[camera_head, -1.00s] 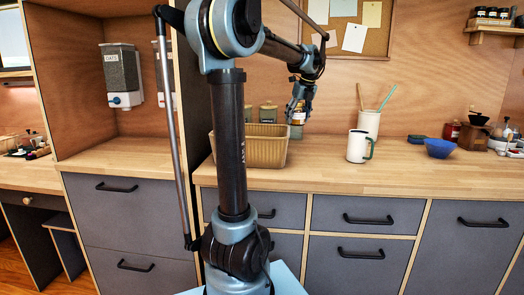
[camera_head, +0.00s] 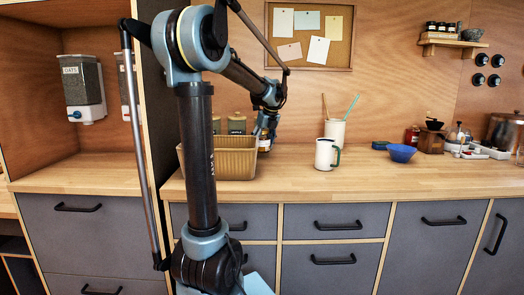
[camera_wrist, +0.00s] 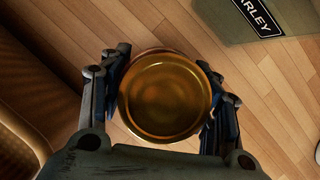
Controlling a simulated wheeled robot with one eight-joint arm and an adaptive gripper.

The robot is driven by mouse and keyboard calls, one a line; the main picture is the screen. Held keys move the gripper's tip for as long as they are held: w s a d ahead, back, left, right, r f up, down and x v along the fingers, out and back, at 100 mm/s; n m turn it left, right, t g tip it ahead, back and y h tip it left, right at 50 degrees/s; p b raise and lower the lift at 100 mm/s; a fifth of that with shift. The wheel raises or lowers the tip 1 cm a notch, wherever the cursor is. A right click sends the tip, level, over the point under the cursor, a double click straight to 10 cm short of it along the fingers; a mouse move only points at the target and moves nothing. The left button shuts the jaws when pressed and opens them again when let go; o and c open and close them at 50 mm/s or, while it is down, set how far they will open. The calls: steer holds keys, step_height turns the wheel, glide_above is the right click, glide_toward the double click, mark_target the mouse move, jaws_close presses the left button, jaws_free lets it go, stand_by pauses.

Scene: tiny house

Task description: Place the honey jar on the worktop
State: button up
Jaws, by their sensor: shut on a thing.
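The honey jar (camera_wrist: 165,95) is round and amber, seen from above in the wrist view between the two fingers. My gripper (camera_wrist: 166,100) is shut around its sides. In the head view my gripper (camera_head: 265,127) points down with the jar (camera_head: 265,145) low over the wooden worktop (camera_head: 420,175), just right of the basket. The jar is partly hidden there by the fingers and basket. I cannot tell whether its base touches the worktop.
A tan basket (camera_head: 237,167) stands close left of the jar. Canisters (camera_head: 236,124) stand behind, one labelled BARLEY (camera_wrist: 235,18) in the wrist view. A white mug (camera_head: 325,154), a utensil crock (camera_head: 335,130) and a blue bowl (camera_head: 402,152) stand to the right. The front worktop is clear.

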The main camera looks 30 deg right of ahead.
mark_target(266, 133)
steer(key=shift+f, duration=1.3)
steer(key=o, duration=1.4)
steer(key=shift+f, duration=0.1)
steer(key=v, duration=1.2)
